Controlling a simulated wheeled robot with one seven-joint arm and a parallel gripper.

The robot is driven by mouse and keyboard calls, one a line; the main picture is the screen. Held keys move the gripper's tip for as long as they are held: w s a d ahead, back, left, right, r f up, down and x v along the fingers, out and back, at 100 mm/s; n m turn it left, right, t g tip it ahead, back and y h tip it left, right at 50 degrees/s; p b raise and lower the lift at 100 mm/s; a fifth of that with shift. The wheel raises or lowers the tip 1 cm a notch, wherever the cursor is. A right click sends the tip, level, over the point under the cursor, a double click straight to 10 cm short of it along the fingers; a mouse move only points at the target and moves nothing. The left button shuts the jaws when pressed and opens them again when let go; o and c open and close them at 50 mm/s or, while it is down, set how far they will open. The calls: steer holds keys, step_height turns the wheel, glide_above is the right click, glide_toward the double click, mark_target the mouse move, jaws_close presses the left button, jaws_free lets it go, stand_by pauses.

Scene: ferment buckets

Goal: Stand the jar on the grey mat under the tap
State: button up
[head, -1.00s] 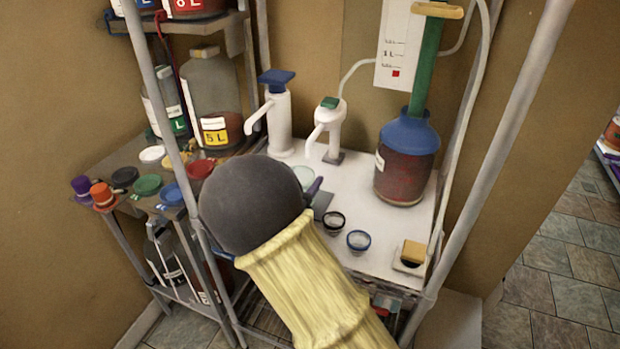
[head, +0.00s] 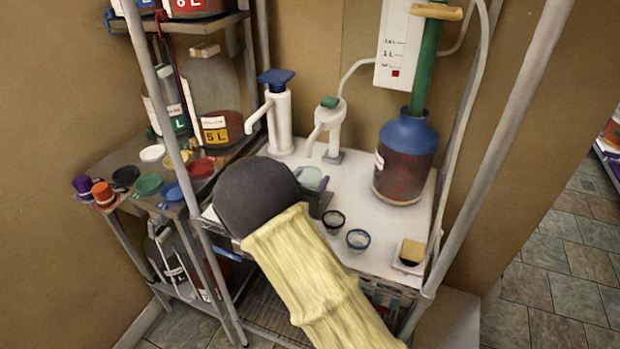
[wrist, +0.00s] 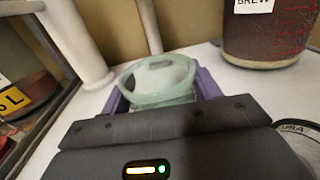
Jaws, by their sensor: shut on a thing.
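The jar is pale green clear glass (head: 308,177), upright between my purple fingers. In the wrist view the jar (wrist: 155,75) shows its wide round rim, and my gripper (wrist: 160,95) is shut on its sides. In the head view my gripper (head: 313,185) is partly hidden by my dark wrist. The white tap with a green top (head: 330,120) stands just behind the jar. A small grey patch (head: 333,157) shows at that tap's foot; I cannot tell whether it is the mat. The jar's base is hidden, so contact with the white top is unclear.
A blue-topped white pump (head: 278,120) stands to the left. A blue-collared red jug (head: 403,165) stands right on the white counter (head: 375,212). Frame poles flank the counter.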

steer(key=shift+r, duration=0.1)
steer(key=o, duration=1.2)
steer(key=shift+c, duration=0.2)
steer(key=b+v, duration=0.1)
steer(key=v, duration=1.1)
steer(key=shift+s, duration=0.1)
